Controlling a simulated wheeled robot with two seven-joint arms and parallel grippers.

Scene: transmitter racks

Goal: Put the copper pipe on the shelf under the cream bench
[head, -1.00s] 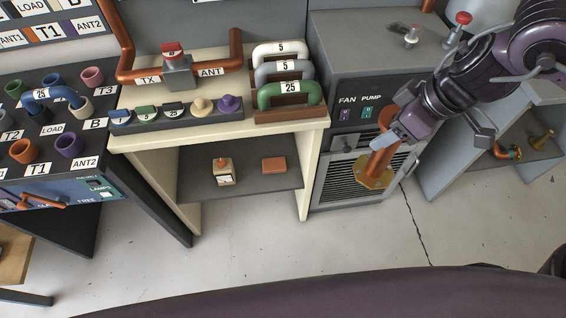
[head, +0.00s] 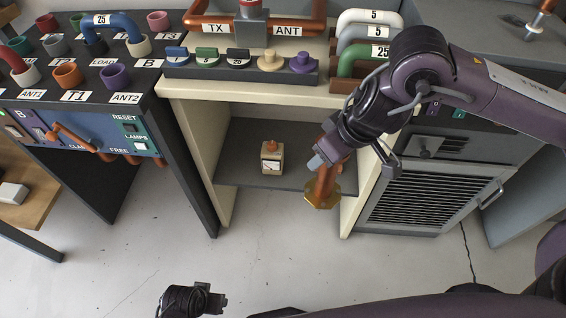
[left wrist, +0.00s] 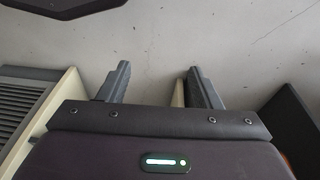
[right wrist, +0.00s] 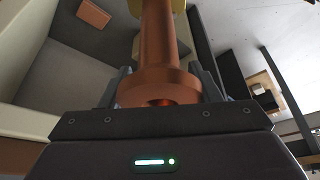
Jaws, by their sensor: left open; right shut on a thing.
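The copper pipe (head: 325,180) hangs upright, with a brass flange (head: 322,196) at its lower end. My right gripper (head: 328,158) is shut on it near its top, in front of the right side of the opening under the cream bench (head: 198,130). The pipe also fills the middle of the right wrist view (right wrist: 158,50). The grey shelf (head: 240,172) under the bench holds a small meter box (head: 272,158). A flat copper-brown block (right wrist: 93,14) shows in the right wrist view. My left gripper (head: 217,299) is open and empty, low over the floor; its fingers show apart in the left wrist view (left wrist: 158,85).
The bench's right leg (head: 362,205) stands close to the pipe. A grey cabinet with a vent grille (head: 430,195) is to the right. A black console (head: 170,150) stands left. The shelf is bare left of the meter box, and the floor in front is clear.

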